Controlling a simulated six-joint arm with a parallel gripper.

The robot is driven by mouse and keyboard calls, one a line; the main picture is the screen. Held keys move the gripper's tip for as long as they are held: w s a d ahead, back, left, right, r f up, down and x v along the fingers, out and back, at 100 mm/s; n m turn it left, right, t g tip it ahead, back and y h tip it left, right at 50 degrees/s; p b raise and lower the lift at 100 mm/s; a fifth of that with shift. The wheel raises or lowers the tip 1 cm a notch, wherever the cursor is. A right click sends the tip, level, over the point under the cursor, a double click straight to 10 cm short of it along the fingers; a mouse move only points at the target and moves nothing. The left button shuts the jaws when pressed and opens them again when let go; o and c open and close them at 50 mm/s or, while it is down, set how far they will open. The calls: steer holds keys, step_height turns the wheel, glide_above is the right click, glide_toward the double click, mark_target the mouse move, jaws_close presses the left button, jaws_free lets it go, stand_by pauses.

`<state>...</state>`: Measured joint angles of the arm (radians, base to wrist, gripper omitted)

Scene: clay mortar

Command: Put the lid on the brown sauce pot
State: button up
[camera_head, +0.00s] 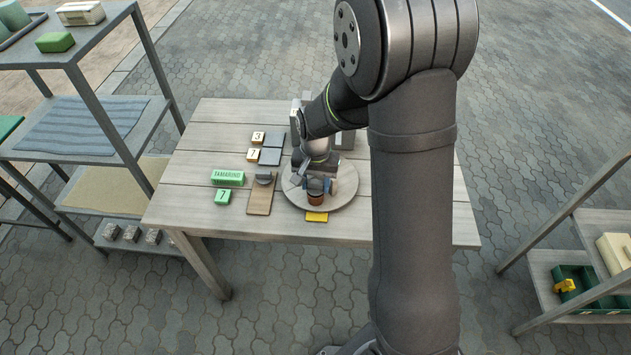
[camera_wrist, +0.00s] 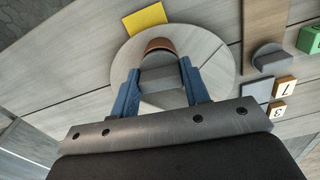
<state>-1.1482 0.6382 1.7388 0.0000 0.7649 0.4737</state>
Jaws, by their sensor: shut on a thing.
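The brown sauce pot (camera_head: 316,198) stands on a round grey board near the front of the table. In the wrist view its brown rim (camera_wrist: 159,44) shows just beyond my fingertips. My gripper (camera_head: 318,184) points down at the pot, its blue fingers on either side of a grey piece. In the wrist view my gripper (camera_wrist: 160,70) is shut on this grey piece (camera_wrist: 162,77), which looks like the lid. It overlaps the near part of the pot. I cannot tell whether the two touch.
The round board (camera_head: 338,199) has a yellow card (camera_head: 317,217) at its front. To the left are a wooden board (camera_head: 259,201) with a dark grey round piece (camera_head: 264,178), green blocks (camera_head: 228,178) and numbered tiles (camera_head: 258,138). The table's left end is clear.

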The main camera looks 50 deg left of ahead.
steer(key=shift+f, duration=0.45)
stand_by(0.8)
steer(key=o, duration=1.5)
steer(key=shift+r, duration=3.5)
step_height(320, 180, up, 5)
